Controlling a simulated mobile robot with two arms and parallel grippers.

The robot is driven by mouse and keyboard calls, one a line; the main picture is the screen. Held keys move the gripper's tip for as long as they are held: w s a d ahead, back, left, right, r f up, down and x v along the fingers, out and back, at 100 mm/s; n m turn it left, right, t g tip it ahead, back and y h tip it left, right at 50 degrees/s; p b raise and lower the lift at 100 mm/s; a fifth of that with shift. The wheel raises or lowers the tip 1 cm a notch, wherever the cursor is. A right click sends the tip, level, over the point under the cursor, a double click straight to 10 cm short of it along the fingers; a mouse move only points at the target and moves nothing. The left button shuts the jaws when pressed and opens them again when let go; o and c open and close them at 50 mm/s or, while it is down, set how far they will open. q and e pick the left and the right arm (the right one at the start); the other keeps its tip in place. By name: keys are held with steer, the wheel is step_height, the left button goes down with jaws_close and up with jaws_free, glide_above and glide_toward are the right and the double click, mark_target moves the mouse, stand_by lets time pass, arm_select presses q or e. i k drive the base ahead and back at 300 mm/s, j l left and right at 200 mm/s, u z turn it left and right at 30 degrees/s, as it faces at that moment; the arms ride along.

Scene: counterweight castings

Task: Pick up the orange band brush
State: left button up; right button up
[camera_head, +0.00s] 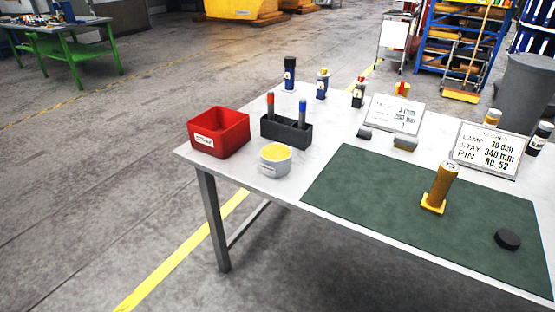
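A dark grey holder (287,136) stands on the table and has two upright slim items in it. One has an orange-red upper part (270,101) and is the closest match I see to the orange band brush, though its details are too small to be sure. The other has a blue upper part (302,110). The lower ends of both are hidden in the holder. Neither of my grippers is in view.
On the white table (240,176) are a red bin (219,134), a round tin with a yellow top (275,160), several small bottles (290,74), two sign boards (486,149) and a green mat (375,195). A yellow-brown cylinder (440,187) and black puck (507,239) are on the mat.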

mark_target(271, 95)
steer(key=i+j, duration=0.45)
steer(key=j, duration=0.15)
steer(key=i+j, duration=0.5)
steer(key=j+z, duration=0.05)
steer(key=j, duration=0.05)
